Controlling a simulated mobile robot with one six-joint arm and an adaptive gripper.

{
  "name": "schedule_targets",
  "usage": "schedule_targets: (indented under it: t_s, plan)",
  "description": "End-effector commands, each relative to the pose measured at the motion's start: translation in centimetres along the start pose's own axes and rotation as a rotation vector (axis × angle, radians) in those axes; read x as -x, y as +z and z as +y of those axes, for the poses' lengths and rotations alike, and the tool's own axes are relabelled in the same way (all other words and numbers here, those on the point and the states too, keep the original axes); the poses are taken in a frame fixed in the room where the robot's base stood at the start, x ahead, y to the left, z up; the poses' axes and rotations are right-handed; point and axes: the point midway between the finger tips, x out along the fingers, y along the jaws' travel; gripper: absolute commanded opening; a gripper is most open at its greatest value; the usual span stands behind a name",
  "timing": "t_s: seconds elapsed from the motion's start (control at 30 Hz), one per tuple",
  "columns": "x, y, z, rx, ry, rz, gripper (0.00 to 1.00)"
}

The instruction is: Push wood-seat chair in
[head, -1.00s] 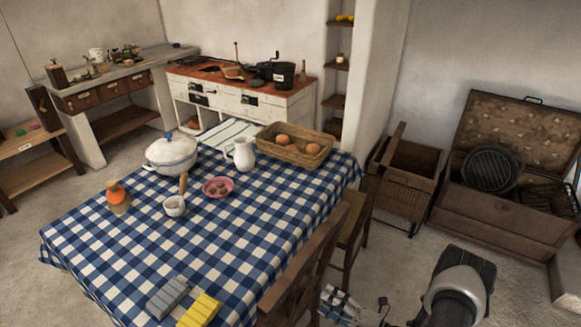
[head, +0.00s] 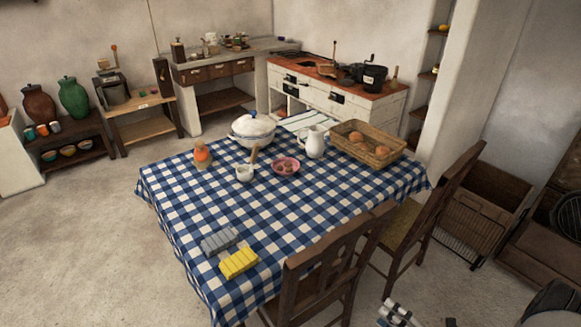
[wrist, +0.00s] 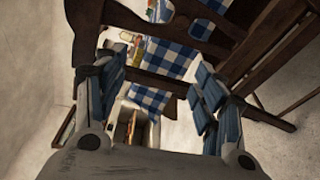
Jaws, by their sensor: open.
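The near dark-wood chair (head: 335,262) stands at the table's front right side, its back upright and its seat mostly hidden. A second chair (head: 425,207) with an olive-yellow seat stands farther right, so the near one seems to be the wood-seat chair. The table has a blue-and-white checked cloth (head: 218,205). My gripper (head: 398,314) shows at the bottom edge of the head view, right of the near chair. In the wrist view my gripper (wrist: 160,78) is open, its blue-padded fingers apart. Dark chair rails (wrist: 150,82) cross the space between and beyond them; contact cannot be told.
The table holds a white tureen (head: 251,130), a jug (head: 313,142), a bread basket (head: 366,145) and yellow (head: 239,263) and grey folded cloths (head: 219,241). A wooden crate (head: 484,210) stands right of the chairs. The floor (head: 90,240) left is clear.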

Motion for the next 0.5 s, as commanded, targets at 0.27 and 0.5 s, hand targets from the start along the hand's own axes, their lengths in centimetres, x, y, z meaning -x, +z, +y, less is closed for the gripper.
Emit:
schedule_targets:
  t_s: [0.27,0.5]
  plan:
    - [-2.4,0.0,7.1,0.316,-0.015,0.261,0.63]
    - [-4.6,-2.9,16.3,0.787,0.014,0.637,0.63]
